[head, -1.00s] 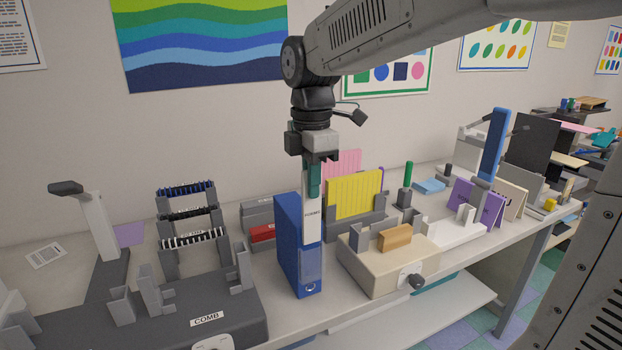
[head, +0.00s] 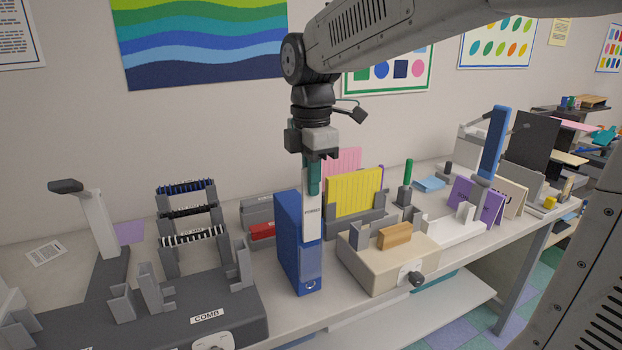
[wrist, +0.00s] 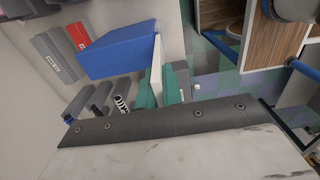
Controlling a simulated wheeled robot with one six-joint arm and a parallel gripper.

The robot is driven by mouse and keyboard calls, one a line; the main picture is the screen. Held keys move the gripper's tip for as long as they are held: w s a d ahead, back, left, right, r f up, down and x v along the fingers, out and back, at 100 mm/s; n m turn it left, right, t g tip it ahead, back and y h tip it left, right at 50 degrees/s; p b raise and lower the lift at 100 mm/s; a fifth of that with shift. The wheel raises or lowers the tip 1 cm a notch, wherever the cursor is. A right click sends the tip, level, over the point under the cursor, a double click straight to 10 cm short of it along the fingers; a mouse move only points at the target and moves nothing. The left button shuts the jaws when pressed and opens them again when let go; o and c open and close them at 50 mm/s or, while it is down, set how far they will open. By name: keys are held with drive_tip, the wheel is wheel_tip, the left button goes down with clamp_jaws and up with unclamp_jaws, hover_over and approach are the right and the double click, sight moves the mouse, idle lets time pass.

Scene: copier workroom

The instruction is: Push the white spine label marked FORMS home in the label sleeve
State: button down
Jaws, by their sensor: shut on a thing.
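My gripper (head: 314,178) points down and is shut on the upper end of the white FORMS label (head: 312,224). The label hangs upright along the spine of the blue binder (head: 289,243), its lettering facing the head camera. Its lower edge is at about the mouth of the clear label sleeve (head: 310,264) low on the spine; I cannot tell whether the tip is inside. In the wrist view the teal fingers (wrist: 158,92) hold the white label (wrist: 156,65) beside the blue binder (wrist: 118,46). The sleeve is not visible there.
A beige device (head: 385,258) with a knob stands close right of the binder. A grey COMB machine (head: 160,318) is at left. A yellow divider set (head: 354,193) and a red box (head: 262,231) stand behind. The bench front is clear.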

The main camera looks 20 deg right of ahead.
hover_over(311, 240)
drive_tip(key=shift+w+d+f, duration=0.1)
drive_tip(key=shift+w+f, duration=0.05)
drive_tip(key=shift+f, duration=1.6)
drive_tip(key=shift+w+f, duration=0.1)
drive_tip(key=shift+f, duration=1.65)
drive_tip(key=c, duration=1.5)
unclamp_jaws()
wheel_tip(311, 240, up, 8)
drive_tip(key=shift+f, duration=0.1)
